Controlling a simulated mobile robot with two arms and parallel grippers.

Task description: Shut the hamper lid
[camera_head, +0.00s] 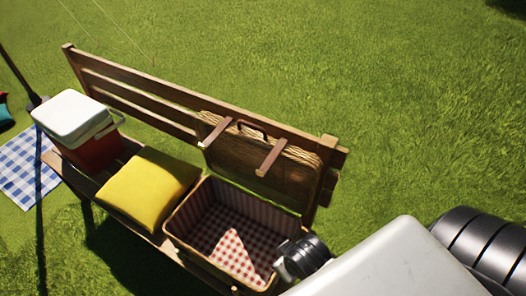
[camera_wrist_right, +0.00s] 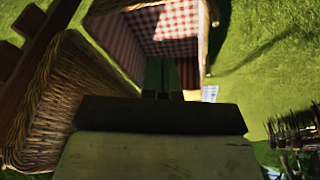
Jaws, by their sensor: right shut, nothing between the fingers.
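The wicker hamper (camera_head: 178,238) stands on the bench seat. Its lid (camera_head: 285,181) is open, tilted up and back against the backrest, with a dark handle and two wooden strips. Its red-and-white checked lining also shows in the right wrist view (camera_wrist_right: 170,28). My right gripper (camera_head: 283,268) is at the hamper's right front corner, below the raised lid; its fingertips are hard to make out there. In the right wrist view its fingers (camera_wrist_right: 163,76) are together and empty, in front of the hamper's opening. My left gripper is out of view.
A yellow cushion (camera_head: 148,184) lies just left of the hamper. A red cooler with a white lid (camera_head: 75,116) stands farther left. The slatted backrest (camera_head: 150,100) runs behind them. A blue checked cloth (camera_head: 22,170) lies on the grass. The lawn behind the bench is clear.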

